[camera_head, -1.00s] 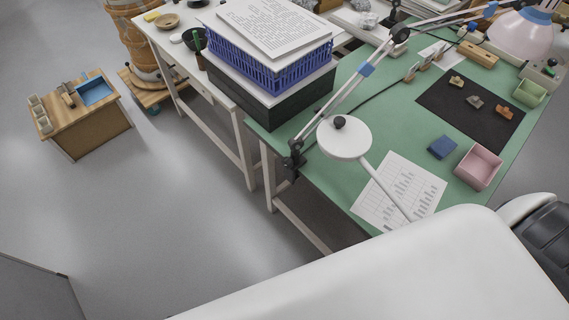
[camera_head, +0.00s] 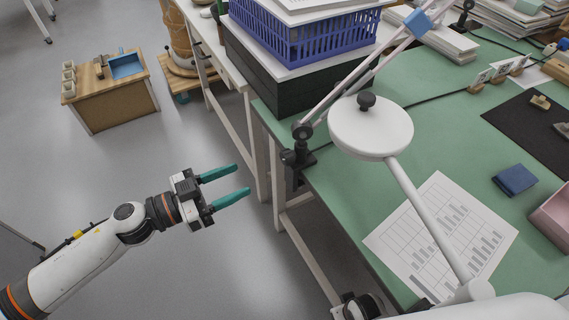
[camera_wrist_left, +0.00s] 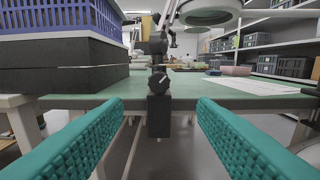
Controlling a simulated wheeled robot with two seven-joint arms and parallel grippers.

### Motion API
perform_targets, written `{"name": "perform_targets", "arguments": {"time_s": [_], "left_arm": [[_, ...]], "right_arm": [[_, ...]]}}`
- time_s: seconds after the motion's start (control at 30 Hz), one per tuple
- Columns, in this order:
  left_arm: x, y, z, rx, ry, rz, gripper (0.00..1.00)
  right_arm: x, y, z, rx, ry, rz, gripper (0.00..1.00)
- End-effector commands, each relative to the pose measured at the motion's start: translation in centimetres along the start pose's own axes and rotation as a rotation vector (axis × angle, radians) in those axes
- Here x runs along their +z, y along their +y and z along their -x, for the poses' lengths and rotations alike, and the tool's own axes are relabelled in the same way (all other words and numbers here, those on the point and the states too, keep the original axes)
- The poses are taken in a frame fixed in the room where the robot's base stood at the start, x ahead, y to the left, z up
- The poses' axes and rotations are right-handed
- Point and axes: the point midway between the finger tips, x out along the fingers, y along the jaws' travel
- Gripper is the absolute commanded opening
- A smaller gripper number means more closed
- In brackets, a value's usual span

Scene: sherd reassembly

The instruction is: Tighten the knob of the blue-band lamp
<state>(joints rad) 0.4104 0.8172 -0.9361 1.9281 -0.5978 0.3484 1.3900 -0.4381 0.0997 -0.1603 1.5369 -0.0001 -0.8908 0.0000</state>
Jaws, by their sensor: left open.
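The blue-band lamp's arm rises from a black clamp (camera_head: 298,160) on the left edge of the green table, with a blue band (camera_head: 418,22) higher up. In the left wrist view, a dark round knob (camera_wrist_left: 159,82) with a pale bar on its face sits at the front of the clamp (camera_wrist_left: 159,115). My left gripper (camera_head: 243,182) is open and empty, left of the clamp and apart from it, its teal fingers pointing toward the table. In the wrist view the knob shows ahead, between the two fingers (camera_wrist_left: 160,108).
A white disc-shaped lamp head (camera_head: 371,128) overhangs the table right of the clamp. A black box (camera_head: 275,100) under a blue basket (camera_head: 300,38) stands behind the clamp. A printed sheet (camera_head: 440,235) lies on the green table (camera_head: 350,195). Floor around my left gripper is clear.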

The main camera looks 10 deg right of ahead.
Motion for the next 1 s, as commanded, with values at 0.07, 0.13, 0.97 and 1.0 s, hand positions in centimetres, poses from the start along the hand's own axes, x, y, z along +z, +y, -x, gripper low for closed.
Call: {"name": "perform_targets", "arguments": {"time_s": [0.07,0.13,0.97,1.0], "left_arm": [[0.3,0.0,-1.3,-0.001,-0.005,-0.001,0.52],[0.4,0.0,-2.7,-0.001,-0.006,-0.002,0.52],[0.1,0.1,-11.1,0.004,-0.002,-0.001,0.52],[0.1,0.1,-11.1,0.004,-0.002,-0.001,0.52]], "right_arm": [[-0.1,0.0,0.0,0.000,0.002,0.000,0.36],[-0.2,0.0,-0.1,0.000,0.003,0.000,0.36],[0.3,-0.1,0.1,-0.001,-0.006,0.000,0.36],[0.3,-0.1,0.1,-0.001,-0.006,0.000,0.36]]}}
